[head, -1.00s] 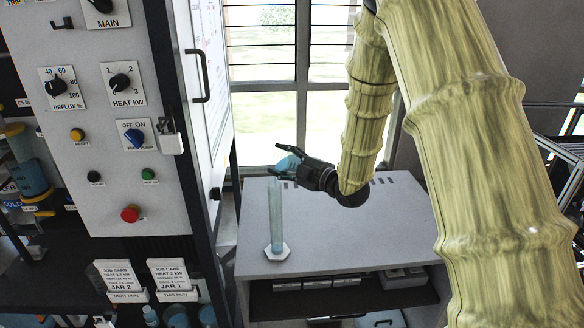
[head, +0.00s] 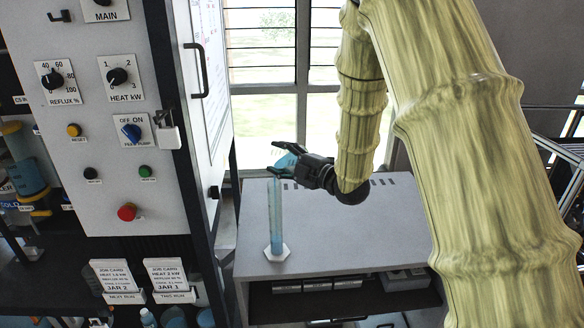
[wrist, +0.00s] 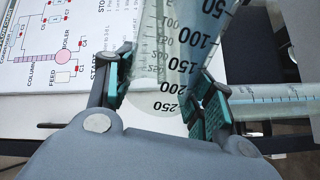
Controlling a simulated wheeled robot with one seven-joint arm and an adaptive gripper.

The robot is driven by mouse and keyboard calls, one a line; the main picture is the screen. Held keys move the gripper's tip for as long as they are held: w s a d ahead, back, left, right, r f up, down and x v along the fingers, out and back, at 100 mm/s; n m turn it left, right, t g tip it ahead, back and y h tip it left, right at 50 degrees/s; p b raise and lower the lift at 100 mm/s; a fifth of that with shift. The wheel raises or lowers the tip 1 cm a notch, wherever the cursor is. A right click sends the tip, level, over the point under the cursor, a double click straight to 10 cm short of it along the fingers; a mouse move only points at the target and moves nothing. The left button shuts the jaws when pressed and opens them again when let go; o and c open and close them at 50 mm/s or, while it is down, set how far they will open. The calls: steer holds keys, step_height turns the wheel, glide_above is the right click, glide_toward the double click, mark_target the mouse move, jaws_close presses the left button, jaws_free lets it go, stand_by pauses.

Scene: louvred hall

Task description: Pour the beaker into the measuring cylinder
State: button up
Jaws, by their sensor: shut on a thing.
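My gripper (head: 291,162) is shut on the clear graduated beaker (head: 285,161). The beaker looks tilted, its mouth side towards the left, just above the top of the measuring cylinder (head: 275,212). The measuring cylinder stands upright on a white foot on the grey cabinet, with a bluish tint strongest low down. In the wrist view, the beaker (wrist: 178,40) sits between the teal finger pads, its scale numbers upside down. The cylinder (wrist: 280,103) shows to the right, with scale marks. Whether the beaker's rim touches the cylinder, and any stream between them, I cannot make out.
The grey cabinet top (head: 350,225) is otherwise clear. A control panel (head: 105,190) with knobs and buttons stands to the left, with job cards (head: 167,273) below it. A louvred window (head: 265,85) is behind, and a railing (head: 560,150) is at right.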

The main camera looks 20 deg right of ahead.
steer(key=shift+f, duration=0.1)
stand_by(0.4)
steer(key=shift+a+n+b, duration=0.1)
steer(key=shift+n+b, duration=0.2)
steer(key=shift+b, duration=0.25)
steer(key=shift+s+a+n+b, duration=0.15)
steer(key=shift+n+b, duration=0.55)
steer(key=shift+b, duration=0.15)
steer(key=shift+r, duration=0.25)
steer(key=shift+r, duration=0.1)
steer(key=shift+n, duration=0.3)
steer(key=shift+s+a+f+n+b, duration=0.1)
steer(key=shift+a+f+n+b, duration=0.15)
steer(key=shift+b, duration=0.65)
steer(key=shift+s+a+r+n+b, duration=0.1)
steer(key=shift+r+n+b, duration=0.05)
steer(key=shift+n+b, duration=0.6)
steer(key=shift+r+b, duration=0.15)
steer(key=shift+b, duration=0.25)
